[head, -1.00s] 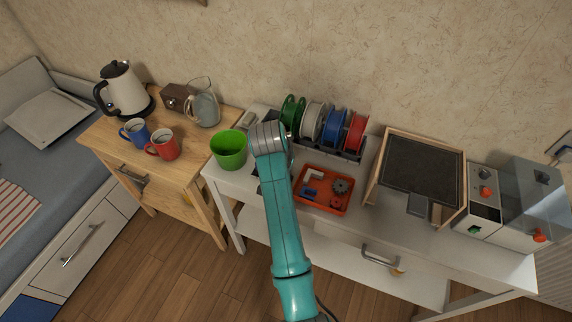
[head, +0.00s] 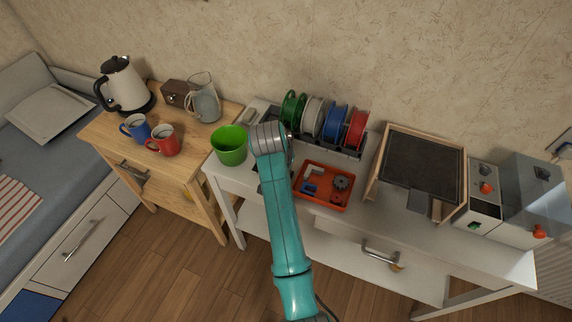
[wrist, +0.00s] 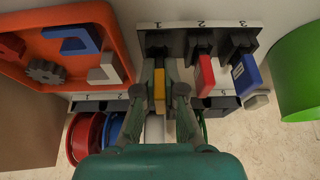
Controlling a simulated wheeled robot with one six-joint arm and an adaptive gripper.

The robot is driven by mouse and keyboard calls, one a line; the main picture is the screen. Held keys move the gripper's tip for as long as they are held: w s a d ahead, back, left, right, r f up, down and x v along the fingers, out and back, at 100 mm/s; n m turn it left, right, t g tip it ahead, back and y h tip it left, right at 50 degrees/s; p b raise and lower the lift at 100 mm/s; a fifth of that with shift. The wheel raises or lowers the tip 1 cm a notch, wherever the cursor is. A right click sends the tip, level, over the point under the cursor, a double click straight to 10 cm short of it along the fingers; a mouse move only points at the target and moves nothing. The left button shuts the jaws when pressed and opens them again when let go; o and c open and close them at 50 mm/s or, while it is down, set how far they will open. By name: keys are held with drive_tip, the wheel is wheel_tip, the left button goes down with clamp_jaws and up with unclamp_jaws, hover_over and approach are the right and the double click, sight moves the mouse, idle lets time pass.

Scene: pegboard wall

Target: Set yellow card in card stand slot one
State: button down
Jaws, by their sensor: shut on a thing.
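My gripper (wrist: 159,92) is shut on the yellow card (wrist: 159,86), which stands between its fingertips in the wrist view. The card stand (wrist: 180,27) is numbered 1, 2 and 3 along its edge. The yellow card lines up with the dark slot one holder (wrist: 158,44); I cannot tell how far it is seated. A red card (wrist: 204,76) is at slot two and a blue card (wrist: 246,76) at slot three. In the head view my teal arm hides the gripper and most of the stand.
An orange tray (head: 300,202) with loose parts lies beside the stand. A green cup (head: 229,146) is on its other side. Spools of green, grey, blue (head: 335,123) and red stand on a rack behind. A framed dark board (head: 422,166) stands further right.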

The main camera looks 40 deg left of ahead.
drive_tip(key=shift+s+d+f, duration=0.25)
drive_tip(key=shift+f, duration=0.4)
drive_tip(key=c, duration=1.2)
unclamp_jaws()
